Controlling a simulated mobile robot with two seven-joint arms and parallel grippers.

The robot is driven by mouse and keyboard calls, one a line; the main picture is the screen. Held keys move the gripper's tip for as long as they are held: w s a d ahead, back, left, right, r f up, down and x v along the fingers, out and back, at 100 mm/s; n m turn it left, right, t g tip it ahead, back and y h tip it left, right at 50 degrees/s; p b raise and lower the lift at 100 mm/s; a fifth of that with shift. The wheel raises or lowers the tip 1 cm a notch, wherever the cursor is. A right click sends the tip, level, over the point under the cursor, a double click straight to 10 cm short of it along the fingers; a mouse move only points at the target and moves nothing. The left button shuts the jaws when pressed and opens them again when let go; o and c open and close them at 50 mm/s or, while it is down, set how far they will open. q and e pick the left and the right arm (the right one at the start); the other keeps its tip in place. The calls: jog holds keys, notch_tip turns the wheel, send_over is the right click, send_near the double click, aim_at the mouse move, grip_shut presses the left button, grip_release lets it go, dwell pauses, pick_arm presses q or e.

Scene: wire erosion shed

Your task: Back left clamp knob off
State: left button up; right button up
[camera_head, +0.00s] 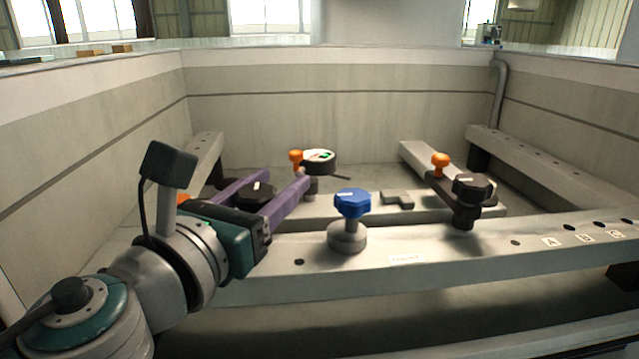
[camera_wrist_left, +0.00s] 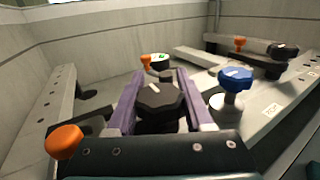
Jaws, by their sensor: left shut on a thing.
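My left gripper (camera_head: 285,180) reaches into the machine tank from the left, with two purple fingers. It is shut on a black clamp knob (camera_head: 258,190) with a pale mark on top. In the left wrist view the black knob (camera_wrist_left: 160,100) sits between the fingers, and its lower part is hidden. An orange knob (camera_wrist_left: 63,141) shows at the lower left of the left wrist view, and a bit of it shows behind the gripper in the head view (camera_head: 183,198). My right gripper is not in view.
A blue knob (camera_head: 352,201) stands on the front rail (camera_head: 450,255), right of my gripper. A round gauge (camera_head: 319,157) and an orange knob (camera_head: 295,157) stand beyond the fingertips. Another black knob (camera_head: 472,186) and orange knob (camera_head: 440,162) are at right. Tank walls (camera_head: 330,120) enclose the rails.

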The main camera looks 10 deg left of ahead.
pick_arm(q)
grip_shut()
jog(key=shift+n+y, duration=0.3)
jog(key=y, duration=0.1)
jog(key=n+y, duration=0.1)
jog(key=shift+a+n+y, duration=0.25)
jog(key=shift+n+y, duration=0.05)
jog(key=shift+y, duration=0.1)
jog(key=shift+a+n+y, duration=0.2)
jog(key=shift+n+y, duration=0.45)
jog(key=shift+y, duration=0.35)
jog(key=shift+a+n+y, duration=0.2)
jog(key=shift+n+y, duration=0.4)
jog(key=shift+y, duration=0.4)
jog(key=shift+a+n+y, duration=0.2)
jog(key=shift+n+y, duration=0.45)
jog(key=shift+y, duration=0.35)
jog(key=shift+g, duration=0.3)
jog(key=o, duration=1.2)
grip_release()
